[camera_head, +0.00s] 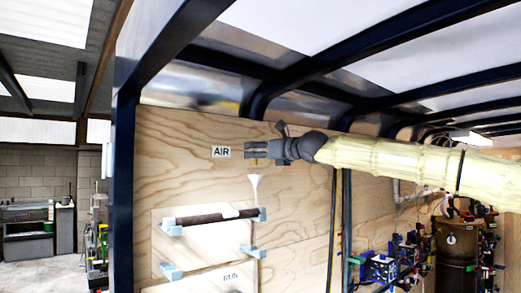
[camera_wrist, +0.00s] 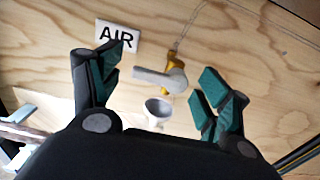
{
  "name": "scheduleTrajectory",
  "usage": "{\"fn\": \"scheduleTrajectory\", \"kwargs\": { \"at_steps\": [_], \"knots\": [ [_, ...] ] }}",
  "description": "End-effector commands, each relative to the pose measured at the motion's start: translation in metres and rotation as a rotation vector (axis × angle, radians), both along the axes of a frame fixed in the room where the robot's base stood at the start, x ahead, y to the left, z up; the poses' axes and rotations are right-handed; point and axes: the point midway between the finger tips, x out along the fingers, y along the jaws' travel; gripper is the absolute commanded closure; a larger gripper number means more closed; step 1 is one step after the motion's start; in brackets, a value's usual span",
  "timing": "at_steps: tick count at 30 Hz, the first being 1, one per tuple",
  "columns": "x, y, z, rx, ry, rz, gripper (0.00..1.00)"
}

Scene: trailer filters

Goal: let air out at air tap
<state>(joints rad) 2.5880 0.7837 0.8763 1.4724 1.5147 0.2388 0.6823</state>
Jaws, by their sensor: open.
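The air tap (camera_wrist: 172,76) is on the plywood wall, just right of the AIR label (camera_wrist: 118,37). It has a brass-yellow body and a grey lever lying roughly level and pointing left in the wrist view. My gripper (camera_wrist: 155,85) is open, with its green-padded fingers on either side of the tap and no visible contact. In the head view my gripper (camera_head: 250,157) is at the wall beside the AIR label (camera_head: 221,152), and it mostly hides the tap. A pale funnel (camera_wrist: 158,108) sits below the tap; it also shows in the head view (camera_head: 255,184).
A dark rod (camera_head: 208,219) rests on blue brackets on a board below the tap. A dark vertical post (camera_head: 126,190) stands left of the panel. Dark hoses (camera_head: 334,230) hang to the right, near blue equipment (camera_head: 380,268).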

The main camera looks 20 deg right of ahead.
Motion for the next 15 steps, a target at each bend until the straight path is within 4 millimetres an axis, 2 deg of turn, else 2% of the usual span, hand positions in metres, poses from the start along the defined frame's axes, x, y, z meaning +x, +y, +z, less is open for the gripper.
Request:
{"fn": "scheduleTrajectory", "kwargs": {
  "at_steps": [10,11,15],
  "knots": [
    [0.0033,0.0010,-0.0001,0.000,0.000,-0.001,0.23],
    [0.0031,0.0010,-0.0001,0.000,0.000,-0.001,0.25],
    [0.0031,0.0010,-0.0001,0.000,0.000,-0.001,0.51]
  ]
}}
